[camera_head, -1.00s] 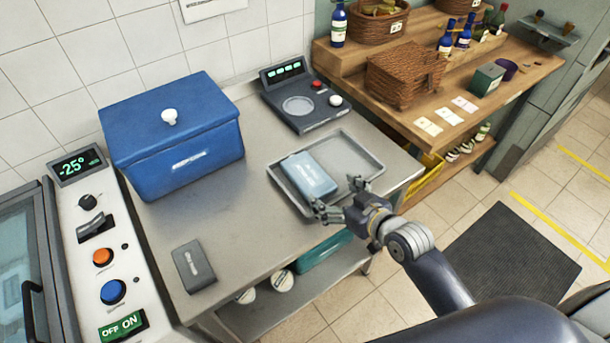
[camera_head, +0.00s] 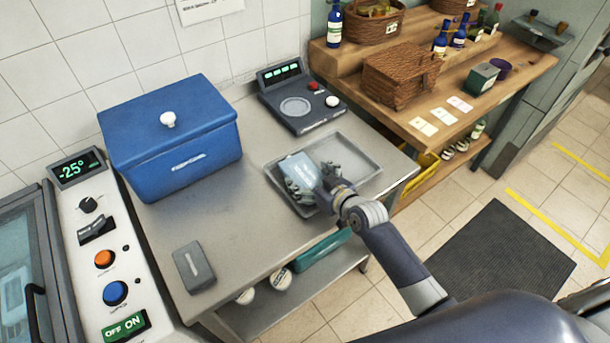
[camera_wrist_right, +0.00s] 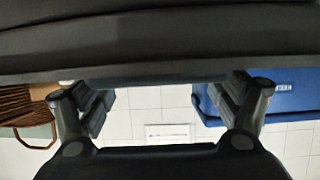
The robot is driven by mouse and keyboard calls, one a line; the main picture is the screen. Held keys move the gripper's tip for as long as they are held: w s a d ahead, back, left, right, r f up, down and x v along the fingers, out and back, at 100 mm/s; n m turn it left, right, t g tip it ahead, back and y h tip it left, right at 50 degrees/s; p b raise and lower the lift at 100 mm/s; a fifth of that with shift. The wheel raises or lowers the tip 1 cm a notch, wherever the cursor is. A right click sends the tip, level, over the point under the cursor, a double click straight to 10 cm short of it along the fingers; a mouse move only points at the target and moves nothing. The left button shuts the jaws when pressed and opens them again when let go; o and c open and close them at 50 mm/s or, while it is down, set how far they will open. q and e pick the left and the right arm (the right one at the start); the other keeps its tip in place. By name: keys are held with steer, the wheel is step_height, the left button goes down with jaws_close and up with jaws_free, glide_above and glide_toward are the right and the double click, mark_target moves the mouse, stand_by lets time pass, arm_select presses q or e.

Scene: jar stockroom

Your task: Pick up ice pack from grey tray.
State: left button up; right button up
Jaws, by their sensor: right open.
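The light blue ice pack (camera_head: 299,169) lies in the left part of the grey tray (camera_head: 362,162) on the metal table. My right gripper (camera_head: 314,182) is at the ice pack, its fingers apart around it, one by its near left side and one by its right side. The hand hides part of the pack, and I cannot tell whether the fingers touch it. In the right wrist view my right gripper (camera_wrist_right: 165,105) is open with nothing visible between its fingers; the ice pack does not show there. My left gripper is not in view.
A blue lidded box (camera_head: 170,145) stands left of the tray. A dark device with buttons (camera_head: 302,103) is behind it. A small grey box (camera_head: 193,266) lies at the table's near left. A wooden shelf with a wicker basket (camera_head: 398,75) stands at right. The table's middle is clear.

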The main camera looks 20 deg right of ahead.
steer(key=shift+w+a+f, duration=0.1)
steer(key=shift+w+f, duration=0.05)
steer(key=shift+w, duration=0.15)
steer(key=c, duration=1.2)
steer(key=shift+r, duration=0.2)
